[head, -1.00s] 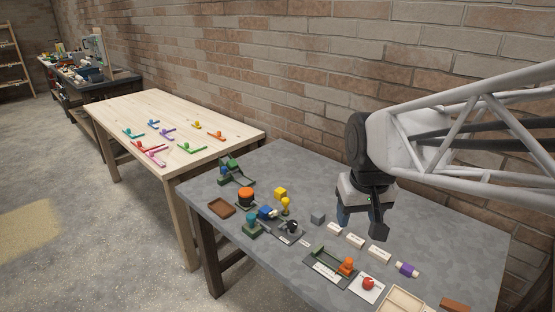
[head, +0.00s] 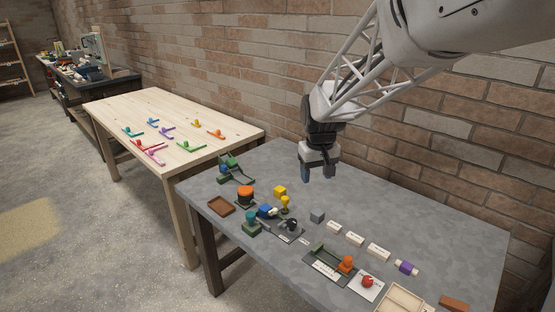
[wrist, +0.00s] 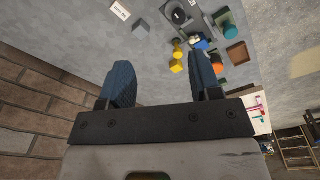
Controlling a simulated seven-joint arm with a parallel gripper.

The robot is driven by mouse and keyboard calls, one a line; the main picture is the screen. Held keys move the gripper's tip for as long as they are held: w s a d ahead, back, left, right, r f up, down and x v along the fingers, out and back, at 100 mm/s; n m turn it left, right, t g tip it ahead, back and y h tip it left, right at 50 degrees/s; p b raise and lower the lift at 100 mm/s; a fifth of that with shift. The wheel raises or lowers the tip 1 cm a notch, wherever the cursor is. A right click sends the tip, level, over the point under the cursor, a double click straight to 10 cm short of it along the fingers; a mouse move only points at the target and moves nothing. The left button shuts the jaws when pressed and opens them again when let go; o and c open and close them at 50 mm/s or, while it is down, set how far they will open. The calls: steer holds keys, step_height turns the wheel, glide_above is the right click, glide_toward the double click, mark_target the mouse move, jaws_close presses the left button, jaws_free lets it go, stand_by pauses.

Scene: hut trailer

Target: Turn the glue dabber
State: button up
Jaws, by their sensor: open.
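My gripper (head: 318,174) is open and empty, raised above the back of the grey table; its two blue fingers also show in the wrist view (wrist: 163,75). I cannot tell for sure which object is the glue dabber. Candidates stand left of and nearer than my gripper: a yellow knobbed piece (head: 285,203), a blue and white piece (head: 267,212), a teal-topped piece (head: 251,222) on a green base, and an orange-topped dark pot (head: 245,196). In the wrist view the yellow knobbed piece (wrist: 177,47) lies beyond the fingertips, between them. My gripper touches none of these.
White labelled blocks (head: 355,240) line the right. A brick wall (head: 420,130) rises behind. The table's back middle is clear.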

steer(key=w+a+f+n, duration=0.1)
steer(key=w+a+f, duration=0.3)
steer(key=w+f, duration=0.5)
steer(key=n+g, duration=0.1)
glide_above(285, 198)
step_height(285, 198, down, 6)
steer(key=shift+f, duration=0.1)
steer(key=shift+f, duration=0.1)
steer(key=shift+f, duration=3.75)
steer(key=shift+c, duration=0.2)
jaws_close()
